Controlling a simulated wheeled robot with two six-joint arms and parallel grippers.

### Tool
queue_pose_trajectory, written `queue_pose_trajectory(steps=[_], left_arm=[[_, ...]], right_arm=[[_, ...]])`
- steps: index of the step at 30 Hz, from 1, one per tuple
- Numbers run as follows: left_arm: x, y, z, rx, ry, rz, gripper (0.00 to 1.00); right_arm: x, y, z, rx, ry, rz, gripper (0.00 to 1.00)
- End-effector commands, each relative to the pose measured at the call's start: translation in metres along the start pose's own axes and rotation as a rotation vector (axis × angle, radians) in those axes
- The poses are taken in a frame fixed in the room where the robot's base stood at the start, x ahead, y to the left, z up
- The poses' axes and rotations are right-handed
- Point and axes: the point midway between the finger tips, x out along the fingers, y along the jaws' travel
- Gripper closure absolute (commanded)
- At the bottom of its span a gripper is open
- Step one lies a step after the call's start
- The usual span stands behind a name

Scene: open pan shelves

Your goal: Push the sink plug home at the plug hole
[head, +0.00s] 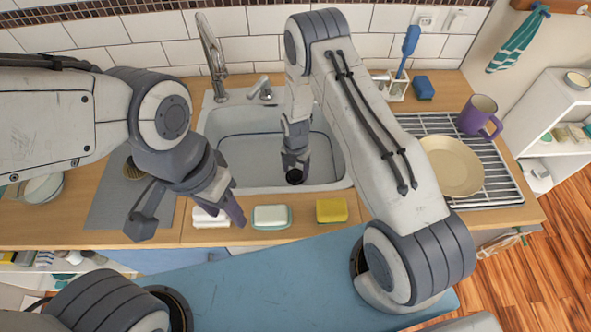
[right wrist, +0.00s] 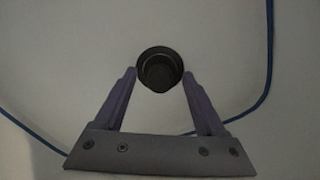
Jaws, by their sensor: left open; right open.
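The sink basin (head: 235,150) is grey-white, and my right arm reaches down into it. A dark round plug (head: 295,177) shows at the basin floor under my right gripper (head: 294,160). In the right wrist view the plug (right wrist: 160,70) is a black round piece with a lighter ring inside. My right gripper (right wrist: 160,76) is open, its fingertips close to either side of the plug's lower edge. The plug hole is not distinct from the plug, so how deep it sits is unclear. My left gripper (head: 188,224) is open and empty over the counter's front left.
A soap dish (head: 270,217) and a yellow sponge (head: 331,210) lie along the counter's front edge. A tap (head: 212,60) stands behind the basin. A drying rack (head: 490,165) with a plate (head: 450,165) and purple mug (head: 480,115) is at right. A thin blue line (right wrist: 269,60) curves across the basin floor.

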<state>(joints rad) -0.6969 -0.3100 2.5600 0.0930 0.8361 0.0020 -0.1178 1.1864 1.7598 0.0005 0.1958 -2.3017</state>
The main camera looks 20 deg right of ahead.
Motion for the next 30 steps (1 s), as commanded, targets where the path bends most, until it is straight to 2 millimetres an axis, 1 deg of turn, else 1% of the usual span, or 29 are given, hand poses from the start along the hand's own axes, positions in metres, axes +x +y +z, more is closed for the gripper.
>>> queue_pose_trajectory(steps=[11, 30], left_arm=[[-0.001, 0.000, 0.000, 0.000, 0.000, 0.000, 0.50], [-0.018, 0.001, -0.001, 0.000, 0.000, 0.000, 0.50]], right_arm=[[-0.001, 0.000, 0.000, 0.000, 0.000, 0.000, 0.27], [-0.026, 0.000, 0.000, 0.000, 0.000, 0.000, 0.27]])
